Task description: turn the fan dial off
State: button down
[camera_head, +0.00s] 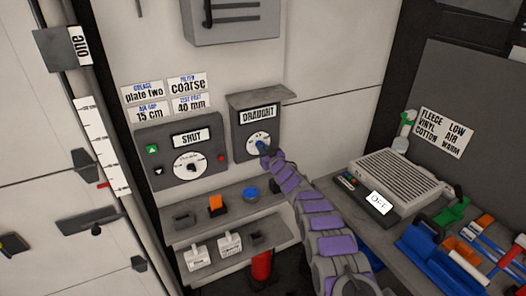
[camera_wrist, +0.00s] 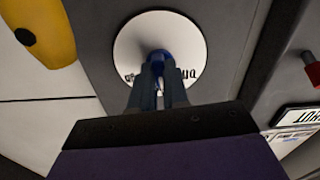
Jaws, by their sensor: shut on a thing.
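The grey panel labelled DRAUGHT (camera_head: 259,114) is on the wall in the middle of the head view. It bears a round white dial (camera_head: 251,139) with a blue knob (camera_head: 260,145). In the wrist view the white dial face (camera_wrist: 190,38) and blue knob (camera_wrist: 159,56) are straight ahead. My gripper (camera_head: 264,152) reaches the knob from the lower right. In the wrist view its two fingers (camera_wrist: 158,82) are closed on the blue knob. The fingers hide part of the knob and dial lettering, so the setting cannot be read.
A panel labelled SHUT (camera_head: 191,139) with its own dial is to the left. Below are shelves (camera_head: 200,232) with an orange block and a blue round thing.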

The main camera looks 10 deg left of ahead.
jog(key=n+b, duration=0.1)
jog(key=n, duration=0.2)
jog(key=f+n+b, duration=0.1)
jog(key=n+b, duration=0.1)
jog(key=n, duration=0.2)
jog(key=n+b, duration=0.1)
jog(key=n, duration=0.2)
jog(key=shift+f+b, duration=0.15)
jog(key=shift+b, duration=0.25)
jog(key=shift+n, duration=0.5)
jog(key=c, duration=1.4)
grip_release()
jog(key=shift+o, duration=1.4)
jog(key=shift+r, duration=0.4)
jog(key=shift+r, duration=0.1)
jog(key=p+v, duration=0.1)
jog(key=v, duration=1.6)
